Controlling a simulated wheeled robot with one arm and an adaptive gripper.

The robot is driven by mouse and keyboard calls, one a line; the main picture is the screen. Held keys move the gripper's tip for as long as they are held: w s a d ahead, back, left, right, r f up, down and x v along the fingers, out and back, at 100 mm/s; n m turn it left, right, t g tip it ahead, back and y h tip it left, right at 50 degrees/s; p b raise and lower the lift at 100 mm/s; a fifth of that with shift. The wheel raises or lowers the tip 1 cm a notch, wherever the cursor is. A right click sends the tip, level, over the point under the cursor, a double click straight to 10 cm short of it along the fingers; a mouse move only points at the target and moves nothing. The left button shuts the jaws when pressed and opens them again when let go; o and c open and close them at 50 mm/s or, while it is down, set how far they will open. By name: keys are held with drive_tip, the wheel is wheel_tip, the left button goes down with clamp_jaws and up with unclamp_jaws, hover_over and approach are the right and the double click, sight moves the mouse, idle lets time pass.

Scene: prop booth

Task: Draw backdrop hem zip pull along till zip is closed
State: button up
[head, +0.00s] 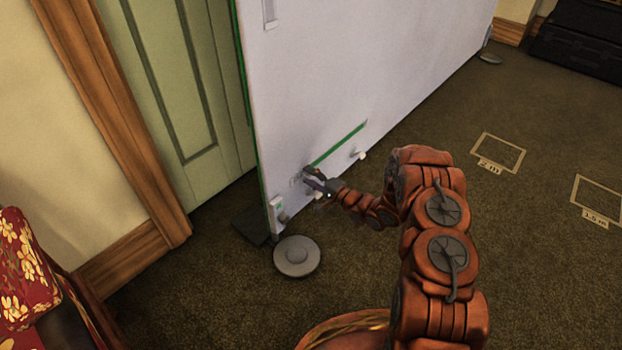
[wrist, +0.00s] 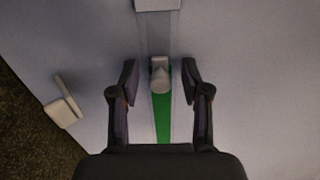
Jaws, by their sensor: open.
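The white backdrop (head: 340,75) stands upright with a zip along its lower part. A green strip (head: 338,145) shows along the zip; in the wrist view this green strip (wrist: 162,118) runs from the pull toward my gripper's palm. On the pull's other side the zip track (wrist: 156,38) is grey, up to a pale block (wrist: 157,4). The grey zip pull (wrist: 160,76) lies between my open fingers (wrist: 160,84), with a gap on each side. In the head view my gripper (head: 317,181) is at the strip's lower left end and hides the pull.
A white peg (head: 358,154) sticks out below the strip; a similar peg (wrist: 64,106) is left in the wrist view. A round grey foot (head: 297,256) stands at the backdrop's near corner. Black cases (head: 580,45) are far right.

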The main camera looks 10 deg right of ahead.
clamp_jaws()
idle(0.5)
